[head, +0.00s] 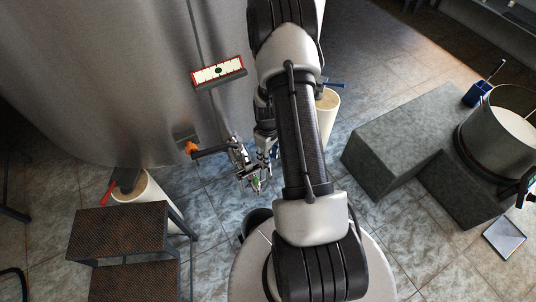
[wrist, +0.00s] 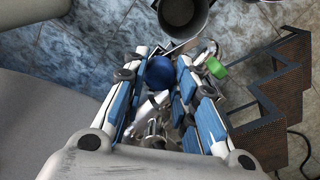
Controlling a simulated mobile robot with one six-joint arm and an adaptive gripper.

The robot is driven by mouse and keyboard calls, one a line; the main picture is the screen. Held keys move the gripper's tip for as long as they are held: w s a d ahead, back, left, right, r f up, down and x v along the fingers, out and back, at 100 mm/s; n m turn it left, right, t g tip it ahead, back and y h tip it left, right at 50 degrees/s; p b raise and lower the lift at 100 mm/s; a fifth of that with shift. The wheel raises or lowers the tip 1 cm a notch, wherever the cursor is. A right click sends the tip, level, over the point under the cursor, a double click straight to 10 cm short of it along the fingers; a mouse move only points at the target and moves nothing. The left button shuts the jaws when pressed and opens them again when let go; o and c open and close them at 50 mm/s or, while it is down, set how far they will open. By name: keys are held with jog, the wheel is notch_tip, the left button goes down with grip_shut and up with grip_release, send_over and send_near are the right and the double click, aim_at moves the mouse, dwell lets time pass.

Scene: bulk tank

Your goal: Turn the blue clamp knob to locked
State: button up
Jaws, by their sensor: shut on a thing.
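The blue clamp knob (wrist: 160,72) is a round, smooth ball in the wrist view, at the far end of my fingers. My gripper (wrist: 163,62) has its two blue-padded fingers on either side of the knob and is shut on it. Shiny metal fittings (wrist: 150,108) show between and beneath the fingers. A green cap (wrist: 216,68) sits just right of the right finger. In the head view the metal outlet assembly (head: 243,160) is at the end of the tank's pipe; the knob is not clearly seen there, and my arm partly covers this area.
The steel tank (head: 110,70) fills the upper left. An orange part (head: 190,148) is on its outlet pipe. Dark steps (head: 120,230) stand at lower left. A dark bucket (wrist: 185,18) is beyond the fingers. Grey blocks (head: 395,150) stand at right, with open tiled floor between.

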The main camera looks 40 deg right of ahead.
jog(key=m, duration=1.3)
jog(key=shift+m, duration=0.4)
dwell(0.3)
jog(key=o, duration=1.1)
notch_tip(320, 180, up, 12)
dwell(0.5)
